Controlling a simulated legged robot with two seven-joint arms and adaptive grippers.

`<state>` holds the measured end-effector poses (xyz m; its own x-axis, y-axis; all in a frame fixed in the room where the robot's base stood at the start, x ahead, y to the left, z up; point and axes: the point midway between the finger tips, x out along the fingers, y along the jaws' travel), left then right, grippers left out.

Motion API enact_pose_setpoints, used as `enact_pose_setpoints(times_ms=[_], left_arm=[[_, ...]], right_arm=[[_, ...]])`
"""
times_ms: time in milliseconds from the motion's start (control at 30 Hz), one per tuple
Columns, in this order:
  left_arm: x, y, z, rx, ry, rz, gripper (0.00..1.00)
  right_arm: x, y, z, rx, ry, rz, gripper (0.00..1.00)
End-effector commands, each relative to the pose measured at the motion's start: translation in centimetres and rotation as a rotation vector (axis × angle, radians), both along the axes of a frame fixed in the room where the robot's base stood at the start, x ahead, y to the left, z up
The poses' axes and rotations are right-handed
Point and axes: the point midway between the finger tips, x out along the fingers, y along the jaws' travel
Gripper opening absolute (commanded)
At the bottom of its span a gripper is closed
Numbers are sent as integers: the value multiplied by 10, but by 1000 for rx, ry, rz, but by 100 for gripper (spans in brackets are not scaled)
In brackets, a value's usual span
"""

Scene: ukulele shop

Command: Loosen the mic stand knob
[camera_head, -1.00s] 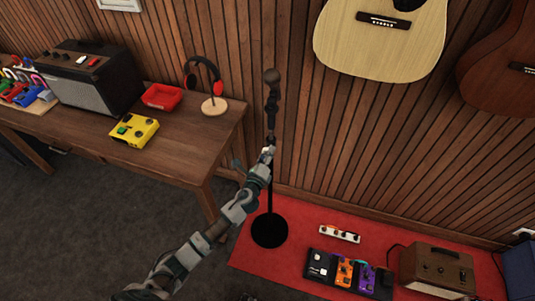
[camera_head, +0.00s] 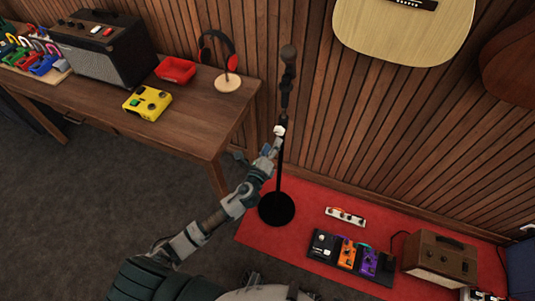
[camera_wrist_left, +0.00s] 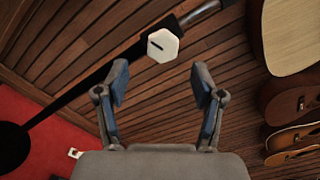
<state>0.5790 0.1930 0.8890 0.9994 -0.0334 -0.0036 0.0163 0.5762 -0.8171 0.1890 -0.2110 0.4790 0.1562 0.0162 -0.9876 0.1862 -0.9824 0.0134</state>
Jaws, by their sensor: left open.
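The black mic stand (camera_head: 281,165) stands upright on a round base (camera_head: 276,209), with a microphone (camera_head: 288,54) at its top. Its pale hexagonal knob (camera_head: 279,130) sits partway up the pole. In the left wrist view the knob (camera_wrist_left: 163,45) shows a dark slot and lies just beyond the fingertips, roughly centred between them. My left gripper (camera_head: 272,147) is close below the knob in the head view. In the left wrist view its two blue-padded fingers (camera_wrist_left: 160,82) are spread apart with nothing between them. My right gripper is not in view.
Pedals (camera_head: 350,256) and a brown amplifier (camera_head: 440,258) sit on the red mat (camera_head: 310,218). A slatted wall (camera_head: 330,130) stands behind.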

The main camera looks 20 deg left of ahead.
Motion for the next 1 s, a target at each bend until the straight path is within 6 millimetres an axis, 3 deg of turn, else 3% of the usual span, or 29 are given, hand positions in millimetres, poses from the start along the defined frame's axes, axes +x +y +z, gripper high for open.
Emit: enact_pose_setpoints(times_ms=[100, 300, 900, 1000], left_arm=[[-25, 1, -2, 1, 2, -1, 68], [-48, 2, -1, 1, 2, 1, 68], [-52, 2, -1, 0, 2, 1, 68], [-53, 6, -14, -40, 36, 15, 68]], right_arm=[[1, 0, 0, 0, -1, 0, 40], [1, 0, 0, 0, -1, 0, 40], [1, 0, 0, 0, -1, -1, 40], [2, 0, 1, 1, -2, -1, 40]])
